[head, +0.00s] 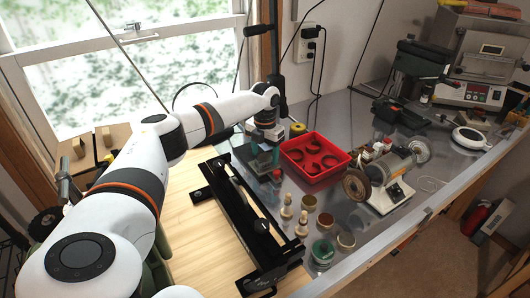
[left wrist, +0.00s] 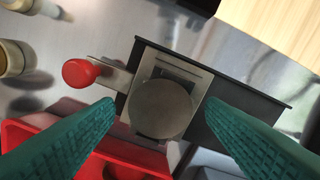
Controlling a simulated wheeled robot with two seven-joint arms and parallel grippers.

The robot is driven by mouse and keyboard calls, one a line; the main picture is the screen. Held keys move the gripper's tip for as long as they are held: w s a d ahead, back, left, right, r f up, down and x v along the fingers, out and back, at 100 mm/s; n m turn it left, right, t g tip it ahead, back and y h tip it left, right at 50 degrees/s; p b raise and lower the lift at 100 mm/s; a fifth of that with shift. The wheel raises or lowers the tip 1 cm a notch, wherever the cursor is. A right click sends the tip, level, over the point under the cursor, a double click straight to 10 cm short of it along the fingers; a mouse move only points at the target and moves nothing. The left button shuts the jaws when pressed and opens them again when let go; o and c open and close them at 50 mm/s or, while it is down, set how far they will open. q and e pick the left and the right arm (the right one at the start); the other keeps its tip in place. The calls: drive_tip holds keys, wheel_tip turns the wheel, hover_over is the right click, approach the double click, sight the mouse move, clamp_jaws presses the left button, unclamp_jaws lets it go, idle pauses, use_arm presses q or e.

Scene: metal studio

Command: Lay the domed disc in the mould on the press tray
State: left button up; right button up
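The domed disc (left wrist: 160,109) is a plain grey-brown round in the left wrist view. It lies over the metal mould (left wrist: 142,72), covering part of its dark slot. The mould is on the black press tray (left wrist: 245,112), which also shows in the head view (head: 247,165). A lever with a red knob (left wrist: 82,72) sticks out at the left of the mould. My left gripper (left wrist: 161,106) is open, its teal fingers on either side of the disc with a gap to each. In the head view my left gripper (head: 264,158) is low over the press tray. My right gripper is out of view.
A red tray (head: 343,163) with several dark round pieces stands right beside the press. A black rail frame (head: 243,222), wooden pegs (head: 302,225) and small jars (head: 322,252) are nearer. A polishing machine (head: 388,195) stands farther right.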

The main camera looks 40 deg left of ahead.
sight(265, 157)
use_arm(q)
drive_tip(key=shift+r+p, duration=0.55)
drive_tip(key=shift+p, duration=0.05)
wheel_tip(265, 157, up, 12)
drive_tip(key=b, duration=0.2)
drive_tip(key=shift+f, duration=0.15)
